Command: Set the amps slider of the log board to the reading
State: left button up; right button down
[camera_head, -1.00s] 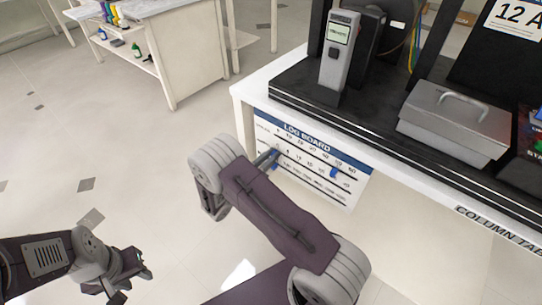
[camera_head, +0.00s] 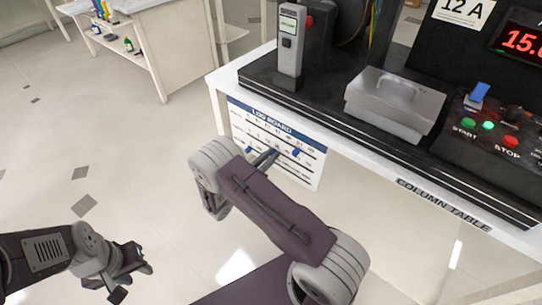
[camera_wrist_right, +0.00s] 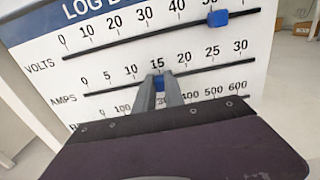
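The log board (camera_head: 308,172) hangs on the front of the table, with volts, amps and a third scale. In the right wrist view the blue amps slider (camera_wrist_right: 159,84) sits at about the 15 mark, between the fingertips of my right gripper (camera_wrist_right: 158,86), which is shut on it. The right gripper also shows in the head view (camera_head: 268,158) against the board. My left gripper (camera_head: 132,270) is open and empty, over the floor.
The column table (camera_head: 445,203) carries a handheld meter (camera_head: 289,45), a grey metal box (camera_head: 395,100) and a panel with START and STOP buttons (camera_head: 507,141). A sign reads 12 A (camera_head: 462,10). Floor at left is clear. My gripper hides part of the third scale.

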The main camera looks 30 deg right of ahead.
jog(key=c, duration=1.4)
grip_release()
jog(key=shift+a, duration=0.1)
jog(key=p+v, duration=0.2)
jog(key=v, duration=0.7)
jog(key=shift+s, duration=0.1)
